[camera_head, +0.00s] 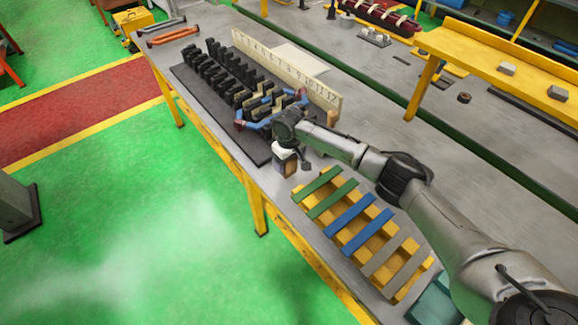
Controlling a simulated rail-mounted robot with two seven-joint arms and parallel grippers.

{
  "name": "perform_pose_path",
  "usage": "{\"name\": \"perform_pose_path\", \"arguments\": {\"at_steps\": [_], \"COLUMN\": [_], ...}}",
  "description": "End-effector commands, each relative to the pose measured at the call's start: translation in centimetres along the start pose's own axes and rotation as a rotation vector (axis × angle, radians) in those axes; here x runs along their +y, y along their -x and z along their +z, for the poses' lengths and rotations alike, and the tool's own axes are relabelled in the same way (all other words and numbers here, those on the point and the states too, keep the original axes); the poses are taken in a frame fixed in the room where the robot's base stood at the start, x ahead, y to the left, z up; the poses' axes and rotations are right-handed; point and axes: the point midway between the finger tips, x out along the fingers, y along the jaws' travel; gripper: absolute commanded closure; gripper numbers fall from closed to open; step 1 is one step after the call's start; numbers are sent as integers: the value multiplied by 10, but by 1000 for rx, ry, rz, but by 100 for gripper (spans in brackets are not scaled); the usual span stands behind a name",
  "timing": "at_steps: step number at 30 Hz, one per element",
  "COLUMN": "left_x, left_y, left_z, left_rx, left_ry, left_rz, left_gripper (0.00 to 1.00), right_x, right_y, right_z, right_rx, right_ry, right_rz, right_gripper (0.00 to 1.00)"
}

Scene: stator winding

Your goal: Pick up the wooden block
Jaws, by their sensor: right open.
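A small tan block (333,118), which looks like the wooden block, stands at the near end of the cream numbered board, partly hidden by my right arm. My right gripper (270,108) is open, its blue fingers with dark red tips spread wide above the near end of the black slotted rack. The gripper is to the left of the tan block and apart from it. I cannot tell whether the fingers touch the rack. My left gripper is not in view.
The black rack (207,75) and numbered board (285,68) stand on the grey table. A small dark and tan item (286,165) sits below my right wrist. A yellow pallet (398,238) holds green, blue and grey strips. A yellow shelf (480,50) stands at right.

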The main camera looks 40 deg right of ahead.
Motion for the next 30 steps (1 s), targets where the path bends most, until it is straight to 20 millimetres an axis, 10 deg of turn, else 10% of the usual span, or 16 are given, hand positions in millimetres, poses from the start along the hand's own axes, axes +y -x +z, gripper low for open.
{"name": "perform_pose_path", "arguments": {"at_steps": [9,30], "left_x": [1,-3], "left_y": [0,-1], "left_z": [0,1], "left_rx": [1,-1], "left_ry": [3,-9], "left_rz": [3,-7], "left_gripper": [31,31], "right_x": [0,0], "right_y": [-3,-3], "right_z": [0,0], "right_rx": [1,1], "right_ry": [1,1], "right_rz": [0,0], "right_gripper": [19,86]}}
